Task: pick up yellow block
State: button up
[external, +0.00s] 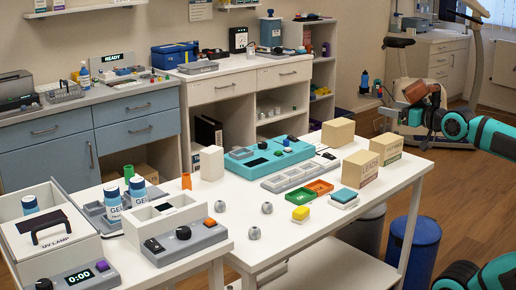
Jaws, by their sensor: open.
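The yellow block (301,212) sits on the front half of the white table, on top of a small white piece. It stands in front of the orange tray and left of a teal-topped white block (344,196). My gripper (393,113) is at the right, raised and well apart from the yellow block, beyond the table's right edge. It is open; its fingers are small in the picture and I see nothing held between them.
Cardboard boxes (361,169) stand at the table's right side. Green (291,197) and orange (319,187) trays lie behind the yellow block. Small grey knobs (254,233) lie to its left. The table's front right is clear. A blue bin (414,245) stands on the floor.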

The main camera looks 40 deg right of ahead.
jog(key=shift+w, duration=0.1)
jog(key=n+g, duration=0.2)
jog(key=g, duration=1.5)
send_over(301, 209)
notch_tip(301, 209, down, 11)
jog(key=f, duration=1.2)
jog(key=shift+s+a, duration=0.1)
jog(key=shift+s, duration=0.25)
jog(key=shift+w+f, duration=0.15)
jog(key=shift+f, duration=1.25)
jog(key=shift+w+f, duration=0.1)
jog(key=shift+f, duration=1.25)
jog(key=c, duration=1.1)
